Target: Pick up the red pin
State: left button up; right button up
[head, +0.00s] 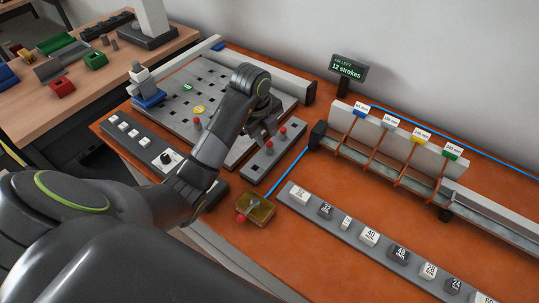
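Several small red-topped pieces show, and I cannot tell which one is the red pin. One red pin (197,124) stands on the grey perforated board (180,104), left of my forearm. Two more red pieces, a rear one (283,130) and a front one (269,146), stand on a narrow grey strip (262,162). My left gripper (262,130) points down over the board's right edge, close to the strip's red pieces. Its fingers are dark and small, partly hidden by the wrist, and whether they hold anything does not show. My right gripper is not in view.
A panel with white buttons (123,128) lies at the left front. A yellowish box (257,208) with a red knob sits mid-table. Number blocks (369,237) line a grey strip at front right. A rack with coloured labels (421,136) and a "12 strokes" sign (346,69) stand behind.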

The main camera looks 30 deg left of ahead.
aim_at(268, 144)
pick_arm(q)
jog(key=shift+w+f+b, duration=0.25)
jog(key=shift+f+b, duration=0.7)
jog(key=shift+f, duration=0.1)
jog(key=shift+w+f+b, duration=0.2)
jog(key=shift+f+b, duration=0.7)
jog(key=shift+f, duration=0.15)
jog(key=shift+w+f, duration=0.15)
jog(key=shift+f, duration=0.35)
jog(key=shift+w+f, duration=0.15)
jog(key=shift+f, duration=0.35)
grip_shut()
